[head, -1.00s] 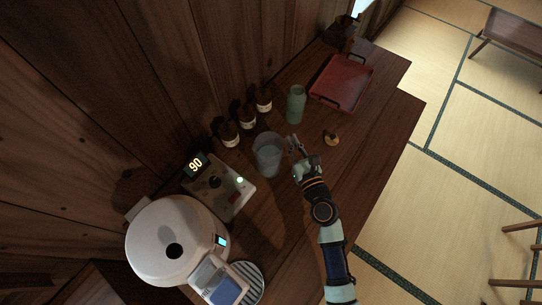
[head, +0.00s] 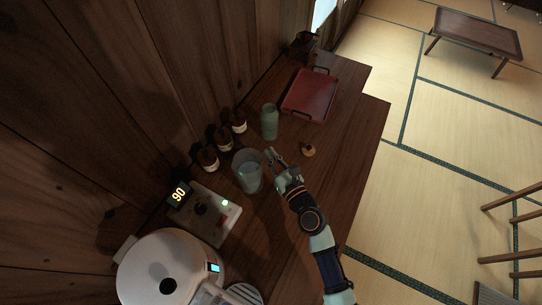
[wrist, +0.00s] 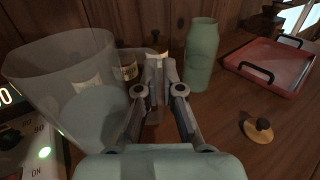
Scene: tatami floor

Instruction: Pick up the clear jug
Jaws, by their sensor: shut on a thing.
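The clear jug (head: 248,174) is a see-through vessel with pale liquid-like contents, standing near the bottles in the head view. In the wrist view the jug (wrist: 75,95) fills the left side, its wide rim at the top. My gripper (head: 272,159) is at the jug's right side, where its handle is. In the wrist view my gripper (wrist: 160,66) has its fingers closed around the jug's handle, which is partly hidden by them. I cannot tell whether the jug's base is clear of the counter.
A green canister (head: 269,122) stands close behind my gripper. Several brown bottles (head: 224,138) line the wall. A small brown object (head: 308,150) and red tray (head: 310,95) lie right and behind.

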